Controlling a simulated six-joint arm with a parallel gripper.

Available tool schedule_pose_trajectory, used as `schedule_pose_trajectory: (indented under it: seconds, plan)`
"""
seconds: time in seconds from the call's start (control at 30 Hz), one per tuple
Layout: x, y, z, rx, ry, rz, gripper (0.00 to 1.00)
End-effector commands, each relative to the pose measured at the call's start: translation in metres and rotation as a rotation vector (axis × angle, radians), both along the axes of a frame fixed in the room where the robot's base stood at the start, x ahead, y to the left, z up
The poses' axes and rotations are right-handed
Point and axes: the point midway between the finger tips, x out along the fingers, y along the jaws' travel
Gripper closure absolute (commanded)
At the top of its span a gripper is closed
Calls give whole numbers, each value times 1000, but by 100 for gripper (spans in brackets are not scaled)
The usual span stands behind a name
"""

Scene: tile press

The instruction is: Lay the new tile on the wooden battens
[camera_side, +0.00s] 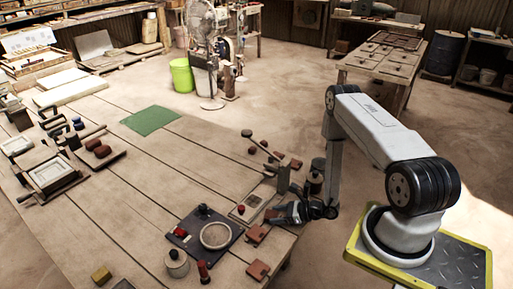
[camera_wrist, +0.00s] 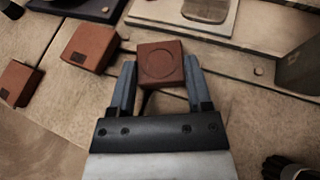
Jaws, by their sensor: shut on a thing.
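A reddish-brown square tile (camera_wrist: 160,65) with a round ring pressed in its face is between the two fingers of my gripper (camera_wrist: 158,74) in the wrist view. My gripper is shut on it. In the side view my gripper (camera_side: 273,214) is low over the right part of the table, beside the plate with a pale square recess; I cannot tell whether the tile touches the table. Thin wooden strips (camera_side: 266,151), possibly the battens, lie farther back, with a reddish block (camera_side: 296,163) at their right end. The battens are not clear in the wrist view.
Two more reddish tiles (camera_wrist: 90,47) (camera_wrist: 18,82) lie left of my gripper in the wrist view. A dark plate with a round dish (camera_side: 216,235) stands left of it in the side view. A grey upright block (camera_wrist: 300,65) stands at right. The table's middle is clear.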

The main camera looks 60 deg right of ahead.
Motion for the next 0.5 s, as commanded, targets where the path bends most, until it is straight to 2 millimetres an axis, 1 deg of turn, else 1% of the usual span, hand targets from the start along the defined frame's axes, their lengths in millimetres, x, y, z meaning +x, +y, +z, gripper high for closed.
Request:
schedule_pose_trajectory:
  seconds: [0.37,0.4,0.47,0.5]
  plan:
    - [0,0,-3,0,0,0,100]
    - [0,0,-3,0,0,0,27]
    - [0,0,-3,0,0,0,8]
    - [0,0,-3,0,0,0,1]
